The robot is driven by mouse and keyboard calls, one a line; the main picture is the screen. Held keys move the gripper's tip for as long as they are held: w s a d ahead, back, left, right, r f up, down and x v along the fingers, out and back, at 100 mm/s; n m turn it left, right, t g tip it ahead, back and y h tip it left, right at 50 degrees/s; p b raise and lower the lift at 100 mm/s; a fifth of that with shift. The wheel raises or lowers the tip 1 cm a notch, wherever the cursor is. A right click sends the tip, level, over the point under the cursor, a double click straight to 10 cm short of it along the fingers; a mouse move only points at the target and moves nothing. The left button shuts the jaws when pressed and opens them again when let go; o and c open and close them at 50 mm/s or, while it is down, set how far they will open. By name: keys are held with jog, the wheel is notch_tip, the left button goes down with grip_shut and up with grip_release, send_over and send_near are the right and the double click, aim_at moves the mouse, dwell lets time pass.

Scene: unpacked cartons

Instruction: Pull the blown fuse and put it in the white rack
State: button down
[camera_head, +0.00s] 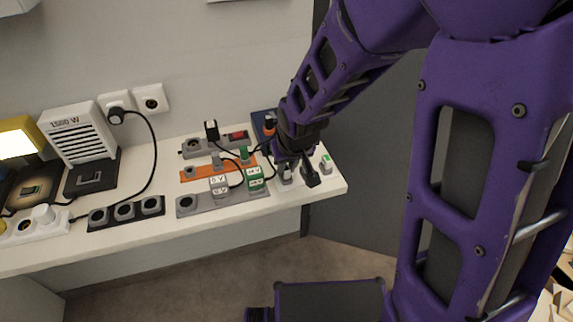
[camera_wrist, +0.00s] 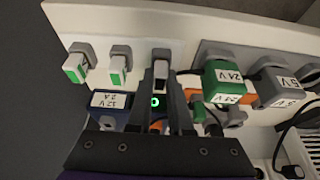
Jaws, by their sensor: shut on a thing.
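My gripper (camera_head: 298,172) reaches down at the right end of the white bench. In the wrist view its dark fingers (camera_wrist: 161,90) are shut on a small fuse-like piece (camera_wrist: 161,70) with a pale face. A grey holder (camera_wrist: 160,53) is at its far end; I cannot tell whether the piece is seated in it. Two similar pieces with green and white faces, one at the left (camera_wrist: 76,68) and one nearer (camera_wrist: 119,69), stand in grey holders beside it. One shows in the head view (camera_head: 327,163). I cannot tell which surface is the white rack.
A green 24 V block (camera_wrist: 224,80) and a grey 5 V block (camera_wrist: 273,88) stand close beside my gripper. A blue unit labelled 12 V (camera_wrist: 110,102) is on the other side. Cables, an orange strip (camera_head: 202,173) and a heater-like box (camera_head: 77,132) crowd the bench.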

jog(key=c, duration=0.8)
grip_release()
jog(key=shift+o, duration=0.2)
